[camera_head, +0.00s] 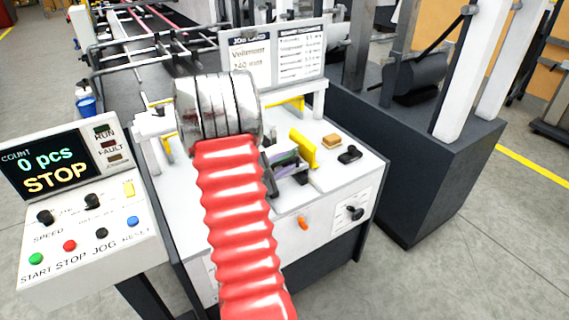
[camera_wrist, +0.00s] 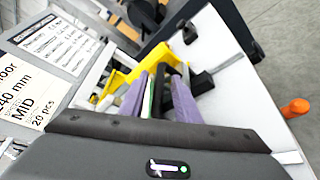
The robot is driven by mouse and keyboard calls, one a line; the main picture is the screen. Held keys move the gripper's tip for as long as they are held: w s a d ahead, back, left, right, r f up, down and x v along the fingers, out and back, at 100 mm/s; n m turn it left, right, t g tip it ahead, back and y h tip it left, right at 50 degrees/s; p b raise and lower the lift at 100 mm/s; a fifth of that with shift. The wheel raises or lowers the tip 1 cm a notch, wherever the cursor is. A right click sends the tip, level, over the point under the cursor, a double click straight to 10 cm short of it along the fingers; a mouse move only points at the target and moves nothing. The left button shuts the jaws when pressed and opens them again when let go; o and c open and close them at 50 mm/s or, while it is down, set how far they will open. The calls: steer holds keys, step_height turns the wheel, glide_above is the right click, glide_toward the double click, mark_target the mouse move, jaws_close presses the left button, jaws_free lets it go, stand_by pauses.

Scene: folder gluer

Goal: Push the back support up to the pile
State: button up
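In the head view a yellow upright bracket (camera_head: 303,148) stands on the white machine deck; I cannot tell for sure whether it is the back support. Yellow also shows in the wrist view (camera_wrist: 118,80). Beside it are purple strips (camera_wrist: 185,103) with a green and black band between them; I cannot tell whether these are the pile or finger parts. My gripper (camera_head: 270,176) is just left of the yellow bracket, low over the deck, mostly hidden behind my red arm sleeve. Its dark body fills the bottom of the wrist view. Its fingertips and any contact are unclear.
A black knob (camera_head: 349,154) and a tan block (camera_head: 331,141) sit right of the bracket. An orange knob (camera_head: 303,222) is on the front face. A job sign (camera_head: 273,58) stands behind. The control panel (camera_head: 78,200) at left reads STOP. The deck's right front is clear.

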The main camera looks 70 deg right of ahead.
steer(key=shift+w+a+r, duration=0.15)
steer(key=shift+a, duration=0.3)
steer(key=v, duration=1.3)
steer(key=w+a+r+m+t+y, duration=0.1)
steer(key=a+r+t+y, duration=0.2)
steer(key=a, duration=1.2)
steer(key=a+r+m+t+y, duration=0.1)
steer(key=a+r+t+y, duration=0.2)
steer(key=a+y, duration=0.4)
steer(key=w+a+r+m+t+y, duration=0.1)
steer(key=a+r+t+y, duration=0.3)
steer(key=a, duration=2)
steer(key=shift+w+a+r+y, duration=0.25)
steer(key=shift+r+y, duration=0.25)
steer(key=shift+r, duration=0.35)
